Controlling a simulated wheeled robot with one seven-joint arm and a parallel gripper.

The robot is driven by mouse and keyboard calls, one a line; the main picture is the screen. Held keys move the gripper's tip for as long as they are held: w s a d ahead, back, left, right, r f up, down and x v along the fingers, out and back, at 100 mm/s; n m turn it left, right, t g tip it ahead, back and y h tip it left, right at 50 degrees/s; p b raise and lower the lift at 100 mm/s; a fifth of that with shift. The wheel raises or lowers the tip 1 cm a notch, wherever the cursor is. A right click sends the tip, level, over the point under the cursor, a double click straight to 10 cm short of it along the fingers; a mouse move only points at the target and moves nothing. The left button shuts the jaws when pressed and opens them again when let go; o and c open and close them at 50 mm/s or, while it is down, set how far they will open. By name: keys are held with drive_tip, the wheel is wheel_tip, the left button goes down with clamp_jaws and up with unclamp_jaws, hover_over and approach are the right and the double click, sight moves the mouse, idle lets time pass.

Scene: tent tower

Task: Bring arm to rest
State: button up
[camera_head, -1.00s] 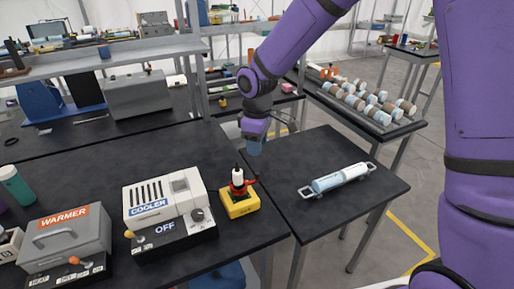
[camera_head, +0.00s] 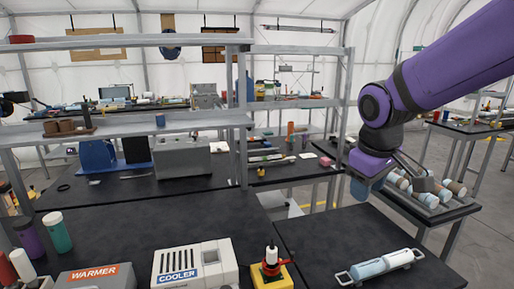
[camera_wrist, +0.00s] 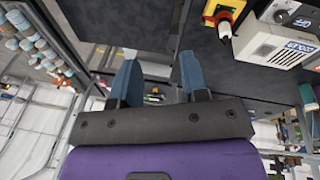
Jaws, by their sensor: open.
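My purple arm reaches in from the upper right in the head view, with my gripper (camera_head: 361,188) hanging above the right-hand black table. In the wrist view my gripper (camera_wrist: 158,80) has two blue fingers set apart, with nothing between them. No object is held. In the head view the fingers partly overlap each other.
A blue-and-white cylinder with end handles (camera_head: 381,266) lies on the right table below my gripper. The cooler (camera_head: 195,264), the warmer (camera_head: 95,277) and a yellow box with a red switch (camera_head: 271,268) stand on the left table. Metal shelving (camera_head: 240,120) rises behind.

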drive_tip(key=s+d+r+m+t, duration=0.1)
drive_tip(key=s+d+r+m, duration=0.2)
drive_tip(key=s, duration=0.5)
drive_tip(key=s+d+r+m+t, duration=0.1)
drive_tip(key=s+d+r+m, duration=0.2)
drive_tip(key=s, duration=0.6)
drive_tip(key=shift+d+t+y, duration=0.4)
drive_tip(key=shift+d, duration=0.65)
